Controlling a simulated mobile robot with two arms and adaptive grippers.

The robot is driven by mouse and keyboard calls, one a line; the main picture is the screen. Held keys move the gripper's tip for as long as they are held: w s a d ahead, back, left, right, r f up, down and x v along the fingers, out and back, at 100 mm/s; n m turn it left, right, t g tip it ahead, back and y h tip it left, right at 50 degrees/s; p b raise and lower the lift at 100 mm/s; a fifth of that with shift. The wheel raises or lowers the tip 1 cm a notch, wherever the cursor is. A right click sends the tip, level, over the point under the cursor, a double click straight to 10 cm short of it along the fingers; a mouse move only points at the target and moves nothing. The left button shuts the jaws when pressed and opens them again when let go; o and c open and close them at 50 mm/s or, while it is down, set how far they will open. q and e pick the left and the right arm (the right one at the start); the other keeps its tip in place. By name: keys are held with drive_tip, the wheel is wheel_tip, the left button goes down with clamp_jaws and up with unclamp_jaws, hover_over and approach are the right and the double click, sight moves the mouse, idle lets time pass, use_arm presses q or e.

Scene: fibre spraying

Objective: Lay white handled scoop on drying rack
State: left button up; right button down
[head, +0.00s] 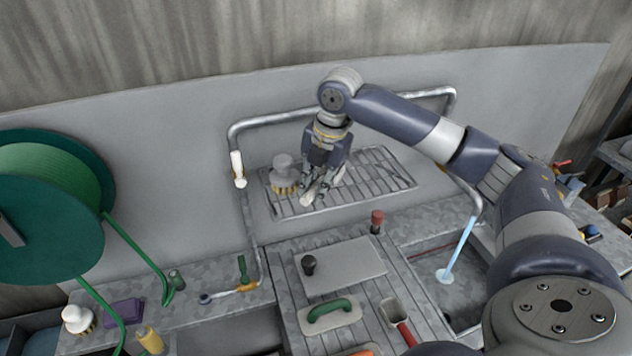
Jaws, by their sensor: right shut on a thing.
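The drying rack (385,182) is a wire grid set against the grey back panel, in the middle of the head view. My right gripper (318,190) points down over the left half of the rack and is shut on a pale, whitish thing (308,198), which looks like the white handled scoop. The fingers hide much of it, and I cannot tell whether it touches the wires. My left gripper is not in view.
A white-topped brush (283,175) stands on the rack's left end, close beside my right gripper. A bent metal pipe (270,119) frames the rack. Below are a green-handled float (330,314) and a red-handled scoop (395,315). A green hose reel (45,215) stands left. The rack's right half is clear.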

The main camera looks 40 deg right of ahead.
drive_tip(key=shift+f, duration=0.1)
drive_tip(key=c, duration=1.5)
unclamp_jaws()
drive_tip(key=shift+a, duration=0.1)
drive_tip(key=shift+r+b, duration=0.3)
drive_tip(key=shift+r, duration=0.25)
drive_tip(key=shift+s+d+r+b, duration=0.2)
drive_tip(key=shift+s+r+b, duration=0.2)
drive_tip(key=shift+r, duration=1.45)
drive_tip(key=shift+s+d+r+b, duration=0.15)
drive_tip(key=shift+s+r+b, duration=0.3)
drive_tip(key=shift+r, duration=1.35)
drive_tip(key=shift+s+d+r+b, duration=0.2)
drive_tip(key=shift+r+b, duration=0.35)
drive_tip(key=shift+r, duration=1.3)
